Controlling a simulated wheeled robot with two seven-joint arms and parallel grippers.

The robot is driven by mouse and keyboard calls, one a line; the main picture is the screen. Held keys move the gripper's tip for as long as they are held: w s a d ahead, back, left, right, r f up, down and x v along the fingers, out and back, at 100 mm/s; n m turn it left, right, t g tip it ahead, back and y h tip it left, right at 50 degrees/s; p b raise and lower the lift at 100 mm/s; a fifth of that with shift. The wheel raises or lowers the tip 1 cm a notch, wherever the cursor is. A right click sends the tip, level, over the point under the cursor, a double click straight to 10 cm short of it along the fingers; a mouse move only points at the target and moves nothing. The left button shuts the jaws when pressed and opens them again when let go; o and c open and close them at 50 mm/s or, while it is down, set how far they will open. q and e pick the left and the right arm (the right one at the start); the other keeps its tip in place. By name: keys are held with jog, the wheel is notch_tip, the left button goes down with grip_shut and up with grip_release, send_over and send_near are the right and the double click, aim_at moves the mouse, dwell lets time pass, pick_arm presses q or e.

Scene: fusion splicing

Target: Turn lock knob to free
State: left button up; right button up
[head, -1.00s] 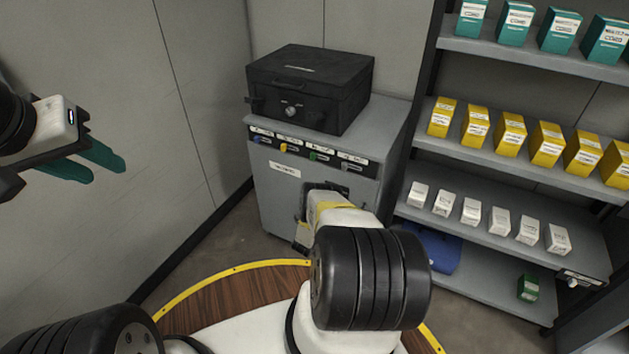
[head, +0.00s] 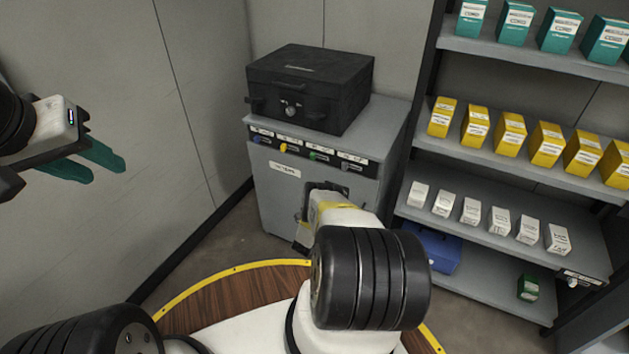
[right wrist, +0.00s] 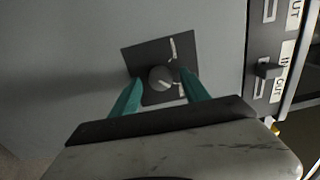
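A round grey knob (right wrist: 161,78) sits on a dark square plate (right wrist: 152,52) with pale marks, on a grey panel in the right wrist view. The marks are too small to read. My right gripper (right wrist: 160,80) is open, its teal fingers apart on either side of the knob; I cannot tell whether they touch it. In the head view my right arm (head: 345,212) reaches to the front of the grey cabinet (head: 277,205) and hides this knob and the fingertips. My left gripper (head: 105,166) is raised at the far left, empty, with its teal fingers apart.
A black case (head: 310,80) with a silver knob stands on the cabinet. Coloured levers with labels run along the cabinet's top edge, and a lever (right wrist: 268,70) shows at right in the wrist view. Shelves (head: 500,175) with teal, yellow and white boxes stand at right.

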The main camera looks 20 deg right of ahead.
jog(key=v, duration=0.8)
dwell(0.5)
